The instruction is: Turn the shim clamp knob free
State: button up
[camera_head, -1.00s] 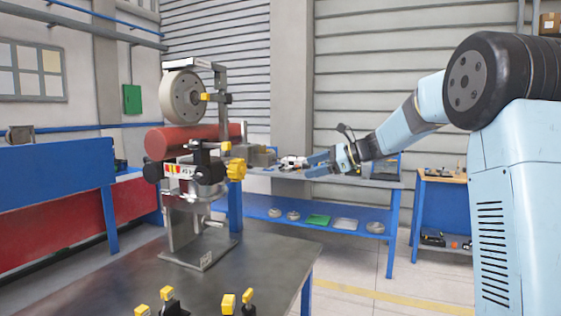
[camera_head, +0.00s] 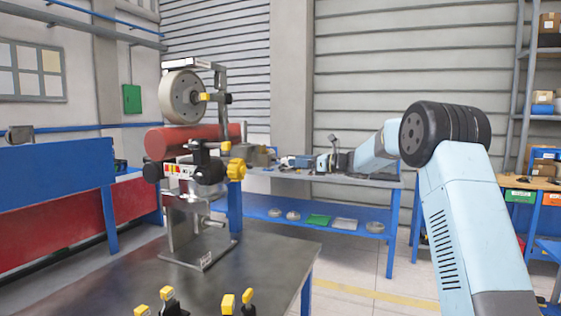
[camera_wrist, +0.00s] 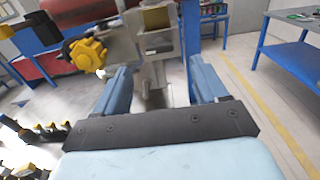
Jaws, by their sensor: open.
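The coaster train assembly stands on a dark bench, with a cream wheel (camera_head: 184,97), a red tube (camera_head: 172,141) and black clamp parts. A lobed yellow knob (camera_head: 236,169) sticks out at its right side. It also shows in the wrist view (camera_wrist: 87,52), left of the fingers. A smaller yellow piece (camera_head: 226,147) sits just above it. No label shows which yellow part belongs to the shim clamp. My gripper (camera_head: 298,161) is open and empty, to the right of the assembly and apart from the knob. In the wrist view, its two blue fingers (camera_wrist: 162,76) are wide apart, facing the assembly's grey metal body.
The bench (camera_head: 265,250) carries several small yellow-topped parts (camera_head: 229,303) at its front. A blue workbench (camera_head: 330,215) with discs and a green tray stands behind. A blue and red panel (camera_head: 55,190) is at left. Open floor lies to the right.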

aim_at(279, 159)
jog(key=x, duration=0.7)
jog(key=shift+w+a, duration=0.1)
jog(key=shift+a, duration=0.2)
jog(key=shift+c, duration=0.2)
jog(key=shift+d, duration=0.1)
jog(key=c, duration=1)
